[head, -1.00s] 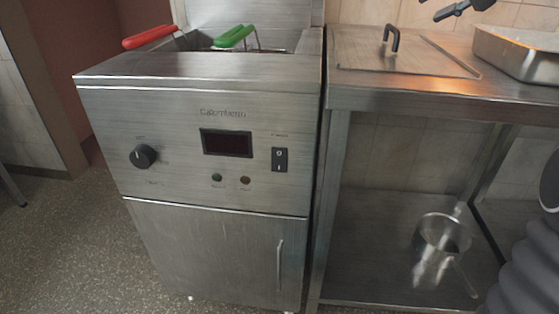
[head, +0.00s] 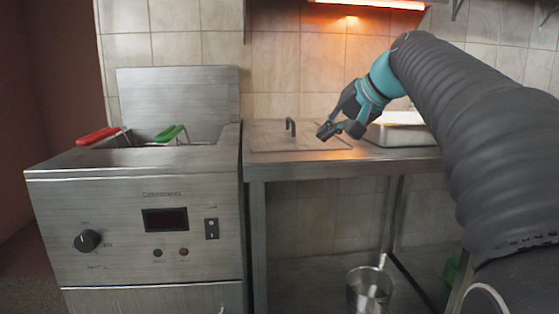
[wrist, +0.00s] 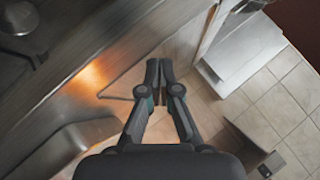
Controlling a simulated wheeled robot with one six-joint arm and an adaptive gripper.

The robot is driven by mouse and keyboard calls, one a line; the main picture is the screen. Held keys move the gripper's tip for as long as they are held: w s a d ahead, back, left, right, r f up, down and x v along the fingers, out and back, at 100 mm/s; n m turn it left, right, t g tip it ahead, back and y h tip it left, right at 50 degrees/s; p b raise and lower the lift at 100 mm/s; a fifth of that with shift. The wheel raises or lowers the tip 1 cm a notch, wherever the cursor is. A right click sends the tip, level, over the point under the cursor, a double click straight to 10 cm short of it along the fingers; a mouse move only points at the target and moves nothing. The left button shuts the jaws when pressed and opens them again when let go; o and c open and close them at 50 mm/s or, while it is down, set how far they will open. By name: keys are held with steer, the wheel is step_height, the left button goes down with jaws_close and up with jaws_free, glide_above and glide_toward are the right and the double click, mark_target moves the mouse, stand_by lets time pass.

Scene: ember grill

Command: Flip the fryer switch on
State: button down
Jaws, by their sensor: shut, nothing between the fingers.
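The steel fryer (head: 110,225) stands at the left in the head view. Its switch (head: 211,228) is a small black rocker at the right of the front panel, beside a dark display (head: 166,219). I cannot tell which side of the rocker is pressed. My gripper (head: 325,131) is over the steel counter, to the right of and higher than the switch, well apart from it. In the wrist view my gripper (wrist: 159,66) has its fingers together with nothing between them. I cannot make out the switch in the wrist view.
A black knob (head: 87,241) is left of the display. Red (head: 97,136) and green (head: 168,133) basket handles stick out above the fryer. The counter (head: 300,163) carries a lid with an upright handle (head: 290,127) and a steel tray (head: 400,130). A pot (head: 367,290) is below.

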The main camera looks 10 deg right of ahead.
steer(key=s+a+f+n+g+h, duration=0.1)
steer(key=s+f+h, duration=0.1)
steer(key=s+f, duration=1.2)
steer(key=s+a+f+n+g+h, duration=0.1)
steer(key=s+f+n+h, duration=0.1)
steer(key=s+f, duration=1.3)
step_height(320, 180, down, 3)
steer(key=shift+a+r+n+g+h, duration=0.1)
steer(key=shift+a+n+g+h, duration=0.25)
steer(key=shift+h, duration=0.25)
steer(key=shift+s+d, duration=0.1)
